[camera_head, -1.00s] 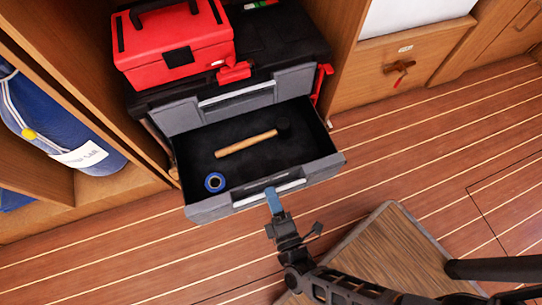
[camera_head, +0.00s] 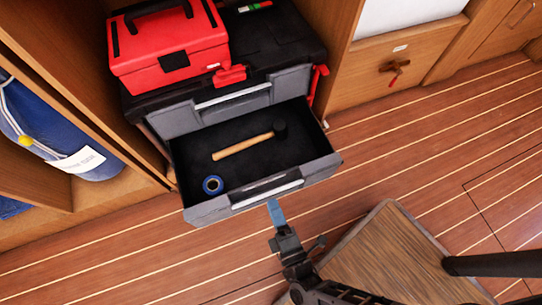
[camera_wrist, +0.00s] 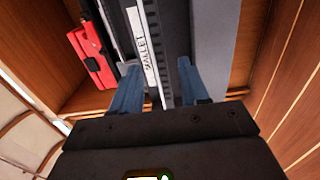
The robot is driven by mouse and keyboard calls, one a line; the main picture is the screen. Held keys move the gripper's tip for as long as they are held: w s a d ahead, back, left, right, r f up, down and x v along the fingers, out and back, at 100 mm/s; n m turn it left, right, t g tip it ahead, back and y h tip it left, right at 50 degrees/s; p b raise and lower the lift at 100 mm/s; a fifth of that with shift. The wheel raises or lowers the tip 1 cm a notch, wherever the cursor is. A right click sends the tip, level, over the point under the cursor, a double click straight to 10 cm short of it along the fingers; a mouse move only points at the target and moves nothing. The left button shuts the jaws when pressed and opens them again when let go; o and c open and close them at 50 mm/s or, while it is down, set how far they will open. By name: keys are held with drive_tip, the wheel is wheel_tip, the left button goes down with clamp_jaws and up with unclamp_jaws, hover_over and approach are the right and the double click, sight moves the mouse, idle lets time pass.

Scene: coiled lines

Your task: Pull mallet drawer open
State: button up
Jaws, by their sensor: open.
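The mallet drawer (camera_head: 190,214) is the lower grey drawer of a black tool chest and stands well open in the head view. A mallet (camera_head: 245,146) with a wooden handle and dark head lies inside, with a blue tape roll (camera_head: 212,185) near the front left. In the wrist view the drawer's label strip (camera_wrist: 150,58) reads "MALLET".
A red toolbox (camera_head: 170,55) sits on top of the chest (camera_head: 285,40). Wooden cabinet walls flank the chest. A blue bag (camera_head: 60,125) lies in the left compartment. A wooden board (camera_head: 385,250) is at the lower right.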

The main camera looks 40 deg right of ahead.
drive_tip(key=v, duration=0.4)
drive_tip(key=shift+s, duration=0.1)
drive_tip(key=shift+a, duration=0.1)
idle(0.4)
drive_tip(key=s+d+r+m+g+y, duration=0.1)
drive_tip(key=s+d+r+m+y, duration=0.3)
drive_tip(key=r, duration=0.7)
drive_tip(key=s+d+r+m, duration=0.25)
drive_tip(key=r+m, duration=0.25)
drive_tip(key=r, duration=0.7)
drive_tip(key=s+d+r+m+g+y, duration=0.1)
drive_tip(key=s+d+r+m+y, duration=0.3)
drive_tip(key=r, duration=0.7)
wheel_tip(320, 180, up, 25)
drive_tip(key=m+h+p, duration=0.1)
drive_tip(key=h+p, duration=0.1)
drive_tip(key=p, duration=2.3)
drive_tip(key=shift+w+a, duration=0.25)
drive_tip(key=shift+a, duration=0.1)
drive_tip(key=shift+s, duration=0.1)
